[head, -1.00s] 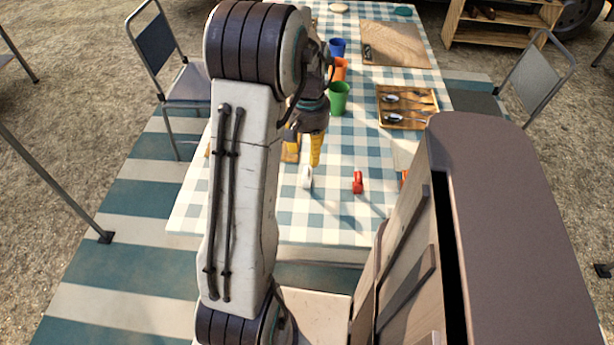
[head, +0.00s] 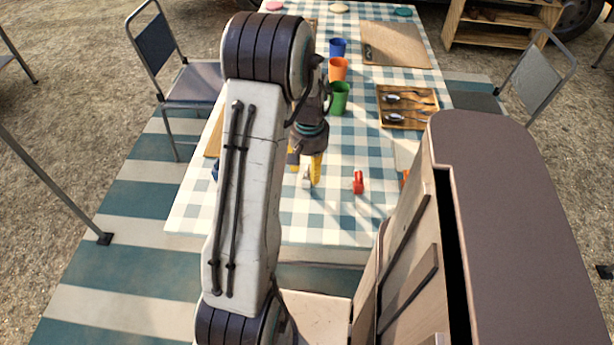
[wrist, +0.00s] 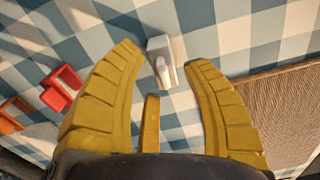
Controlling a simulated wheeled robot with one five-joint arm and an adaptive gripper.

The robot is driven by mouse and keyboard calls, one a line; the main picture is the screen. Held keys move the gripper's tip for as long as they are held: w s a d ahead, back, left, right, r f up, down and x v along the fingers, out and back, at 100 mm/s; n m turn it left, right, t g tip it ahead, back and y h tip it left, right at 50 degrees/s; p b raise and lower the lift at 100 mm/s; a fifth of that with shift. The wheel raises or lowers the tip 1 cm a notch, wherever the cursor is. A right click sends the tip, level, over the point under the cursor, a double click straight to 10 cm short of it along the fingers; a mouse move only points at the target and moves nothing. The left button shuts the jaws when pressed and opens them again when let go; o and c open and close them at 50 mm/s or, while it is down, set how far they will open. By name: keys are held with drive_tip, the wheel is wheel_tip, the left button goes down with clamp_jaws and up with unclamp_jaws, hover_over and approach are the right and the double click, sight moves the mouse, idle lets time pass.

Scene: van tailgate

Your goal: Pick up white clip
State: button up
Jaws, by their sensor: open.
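The white clip (wrist: 163,60) lies on the checkered tablecloth in the wrist view, just beyond the opening between my yellow fingertips. In the head view the white clip (head: 306,180) shows beside my fingers, partly covered by them. My gripper (wrist: 165,58) is open, with nothing between its fingers. It also shows in the head view (head: 305,168), pointing down close over the table, partly hidden by my arm.
A red clip (head: 358,182) lies right of the white one, with an orange one (head: 404,178) farther right. Green (head: 340,98), orange (head: 338,69) and blue (head: 338,47) cups stand behind. A cutlery tray (head: 408,122) and a board (head: 395,44) are at back right.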

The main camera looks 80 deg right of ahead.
drive_tip(key=shift+c, duration=0.3)
clamp_jaws()
idle(0.5)
